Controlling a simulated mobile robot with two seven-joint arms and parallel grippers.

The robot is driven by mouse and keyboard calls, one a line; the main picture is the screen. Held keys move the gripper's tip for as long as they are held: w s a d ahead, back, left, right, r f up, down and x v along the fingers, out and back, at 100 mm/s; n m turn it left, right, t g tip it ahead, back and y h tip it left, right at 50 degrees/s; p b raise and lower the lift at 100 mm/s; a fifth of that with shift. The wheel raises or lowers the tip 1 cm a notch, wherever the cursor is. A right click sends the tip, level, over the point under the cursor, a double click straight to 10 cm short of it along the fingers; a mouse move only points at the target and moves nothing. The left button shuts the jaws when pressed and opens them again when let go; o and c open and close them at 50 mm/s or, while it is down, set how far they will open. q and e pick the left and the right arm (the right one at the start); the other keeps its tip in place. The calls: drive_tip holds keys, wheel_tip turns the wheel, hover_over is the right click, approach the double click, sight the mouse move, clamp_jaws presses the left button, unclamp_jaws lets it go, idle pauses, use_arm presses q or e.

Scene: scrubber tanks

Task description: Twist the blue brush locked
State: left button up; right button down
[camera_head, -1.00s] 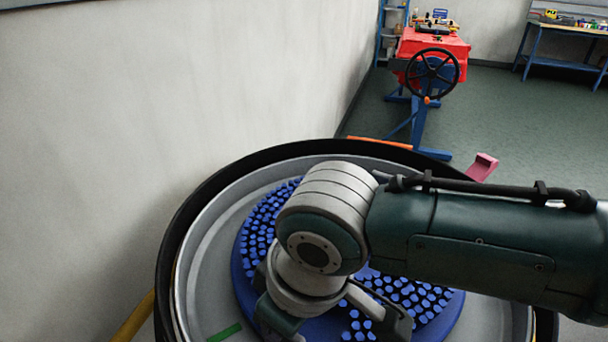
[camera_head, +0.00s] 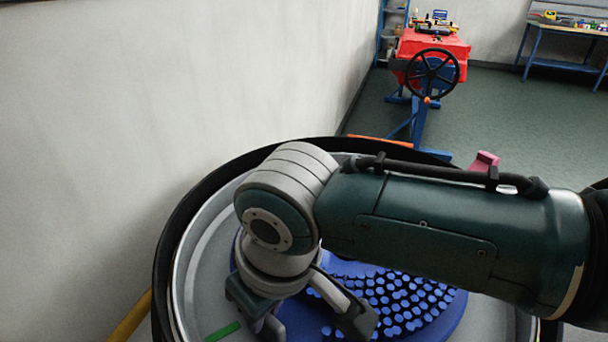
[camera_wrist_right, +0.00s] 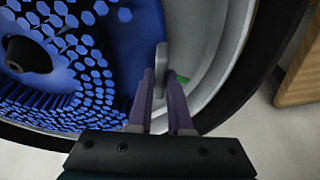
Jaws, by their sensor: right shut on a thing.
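The blue brush (camera_head: 440,330) is a round disc with blue bristles, lying inside the grey tank ring (camera_head: 196,262). It also shows in the right wrist view (camera_wrist_right: 145,25), with a dark hub (camera_wrist_right: 22,55) at its middle. My right gripper (camera_head: 312,326) is low over the left part of the brush, and my arm hides much of the disc. In the right wrist view, my right gripper (camera_wrist_right: 160,84) is shut on a grey tab (camera_wrist_right: 160,56) at the brush's rim. My left gripper is out of view.
A green mark (camera_head: 222,331) is on the ring at the lower left. The tank has a thick black rim (camera_head: 183,215). A pale wall (camera_head: 150,100) stands close on the left. A red machine with a black handwheel (camera_head: 432,72) and a workbench (camera_head: 570,30) are far back.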

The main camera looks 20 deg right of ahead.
drive_tip(key=shift+w, duration=0.15)
drive_tip(key=shift+w+a+f+m+b, duration=0.1)
drive_tip(key=shift+w+a+m+b, duration=0.15)
drive_tip(key=shift+w+m+b, duration=0.15)
drive_tip(key=shift+w+a+m+b, duration=0.2)
drive_tip(key=shift+w+m+b, duration=0.1)
drive_tip(key=shift+w+b, duration=0.2)
drive_tip(key=shift+w+a, duration=0.15)
drive_tip(key=shift+w, duration=0.1)
drive_tip(key=shift+h, duration=0.3)
drive_tip(key=shift+a, duration=0.1)
